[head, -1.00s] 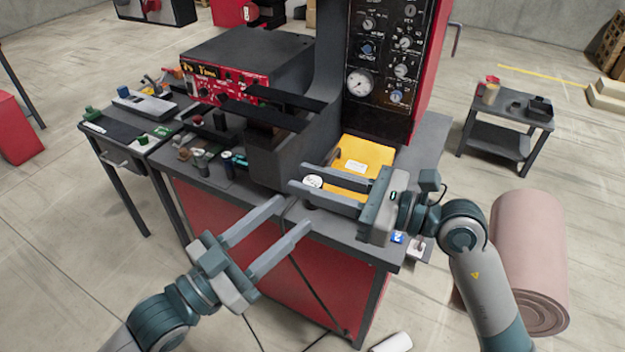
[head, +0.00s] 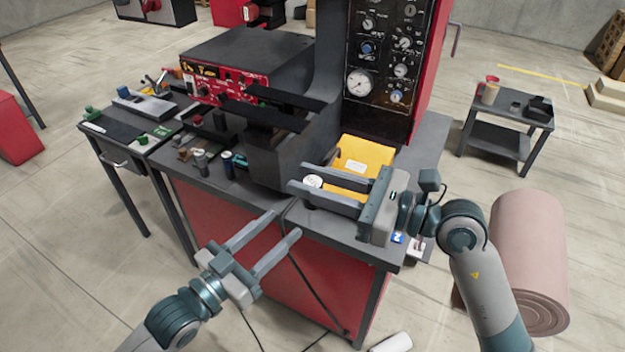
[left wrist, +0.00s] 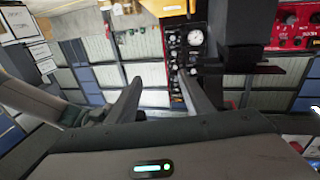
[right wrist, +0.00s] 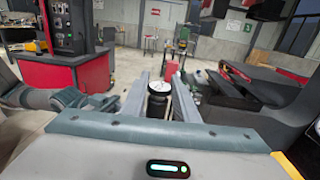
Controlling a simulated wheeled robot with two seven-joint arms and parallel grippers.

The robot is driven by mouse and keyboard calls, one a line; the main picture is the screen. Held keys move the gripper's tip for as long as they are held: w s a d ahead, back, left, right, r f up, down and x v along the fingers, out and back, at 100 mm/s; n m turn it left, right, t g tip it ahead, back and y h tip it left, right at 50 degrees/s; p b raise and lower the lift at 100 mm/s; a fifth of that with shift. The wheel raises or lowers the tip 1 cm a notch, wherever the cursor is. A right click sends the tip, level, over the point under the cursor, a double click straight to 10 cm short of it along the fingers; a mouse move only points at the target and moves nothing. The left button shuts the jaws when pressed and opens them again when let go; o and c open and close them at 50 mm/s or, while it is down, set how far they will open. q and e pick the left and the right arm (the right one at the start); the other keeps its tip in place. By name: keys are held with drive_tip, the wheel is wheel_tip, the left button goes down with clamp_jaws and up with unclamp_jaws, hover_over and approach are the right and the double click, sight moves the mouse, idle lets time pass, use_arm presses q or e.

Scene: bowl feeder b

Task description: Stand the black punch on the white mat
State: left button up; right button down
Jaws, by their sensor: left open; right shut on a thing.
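My right gripper (head: 324,191) lies level over the front of the grey bench, its fingers pointing left. It is shut on a dark upright thing with a round white top (head: 313,181). In the right wrist view this black body (right wrist: 158,106) stands between the fingers; it may be the black punch, but I cannot tell for sure. The fingers hide most of its lower part in the head view. My left gripper (head: 285,223) is open and empty, in front of the bench's front edge. I cannot make out the white mat with certainty.
A yellow packet (head: 362,158) lies behind my right gripper. A dark machine with a gauge panel (head: 378,65) rises behind it. Small tools, including a dark cylinder (head: 227,163), crowd the bench's left part. A small blue-and-white thing (head: 398,238) is at the right front corner.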

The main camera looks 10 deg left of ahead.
use_arm(q)
drive_tip(key=w+a+f+n+g+y, duration=0.1)
drive_tip(key=a+f+y, duration=0.1)
drive_tip(key=f, duration=0.5)
drive_tip(key=w+a+f+n+y, duration=0.1)
drive_tip(key=a+f, duration=0.1)
drive_tip(key=f, duration=0.6)
drive_tip(key=w+a+f+g+y, duration=0.1)
drive_tip(key=w+a+f+y, duration=0.15)
drive_tip(key=f, duration=0.45)
drive_tip(key=s+a+f+n+g+y, duration=0.1)
drive_tip(key=s+a+f+g, duration=0.2)
drive_tip(key=f, duration=0.8)
drive_tip(key=s+a+f+n+y, duration=0.15)
drive_tip(key=s+f, duration=0.25)
drive_tip(key=f, duration=0.6)
drive_tip(key=s+a+f+g+y, duration=0.25)
drive_tip(key=s+f+g, duration=0.25)
drive_tip(key=s+f, duration=1.4)
drive_tip(key=s+f+g, duration=0.2)
drive_tip(key=s+f, duration=0.2)
drive_tip(key=s, duration=0.6)
drive_tip(key=s+d+f+g, duration=0.1)
drive_tip(key=s+f+g, duration=0.1)
drive_tip(key=s, duration=0.9)
drive_tip(key=shift+s+d+f+g, duration=0.25)
drive_tip(key=shift+f+g, duration=0.05)
drive_tip(key=shift+f, duration=0.6)
drive_tip(key=shift+m, duration=0.25)
